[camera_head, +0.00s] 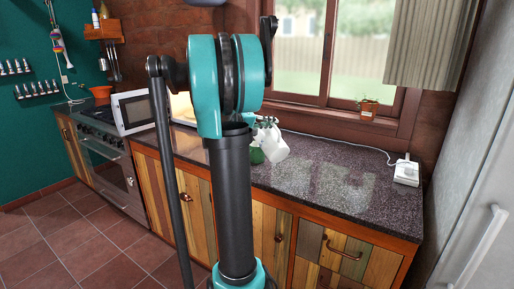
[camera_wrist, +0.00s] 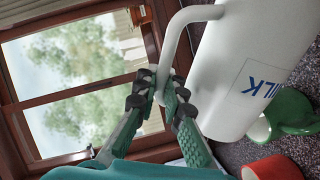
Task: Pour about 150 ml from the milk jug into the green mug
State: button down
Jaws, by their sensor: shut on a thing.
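The white milk jug (camera_wrist: 243,65), marked "MILK", fills the right side of the wrist view. My gripper (camera_wrist: 163,98) is shut on its handle (camera_wrist: 178,38). In the head view the jug (camera_head: 274,146) is tilted above the counter, partly behind my arm. The green mug (camera_wrist: 293,108) is close beside the jug in the wrist view, its pale inside partly showing. In the head view the mug (camera_head: 256,156) is just below and left of the jug, mostly hidden by my arm. I cannot see the jug's mouth clearly or any milk flowing.
A red round object (camera_wrist: 272,169) is near the mug at the wrist view's lower edge. The dark speckled counter (camera_head: 325,185) is clear to the right, up to a white box with a cable (camera_head: 406,173). A potted plant (camera_head: 368,108) stands on the window sill. A microwave (camera_head: 131,110) is left.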

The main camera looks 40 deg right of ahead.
aim_at(278, 138)
jog(key=shift+w+d+r+n+p, duration=0.1)
jog(key=shift+w+r+n+p, duration=0.3)
jog(key=shift+w+p, duration=0.15)
dwell(1.4)
jog(key=s+f+m, duration=0.2)
jog(key=s+f, duration=0.1)
jog(key=shift+s+a+m, duration=0.2)
jog(key=shift+s+m, duration=0.05)
jog(key=shift+m, duration=0.15)
jog(key=shift+s+f+m+t, duration=0.4)
jog(key=shift+s+f+m, duration=0.15)
jog(key=shift+f+m, duration=0.15)
dwell(1.2)
jog(key=shift+s+f, duration=0.3)
jog(key=shift+s+a+f+m+h+b, duration=0.15)
jog(key=shift+s+f+m+h+b, duration=0.15)
jog(key=shift+s+m, duration=0.45)
jog(key=s+f+m+t+h+b, duration=0.1)
jog(key=s+f+m, duration=0.4)
jog(key=s+m, duration=0.2)
jog(key=shift+a+b, duration=0.35)
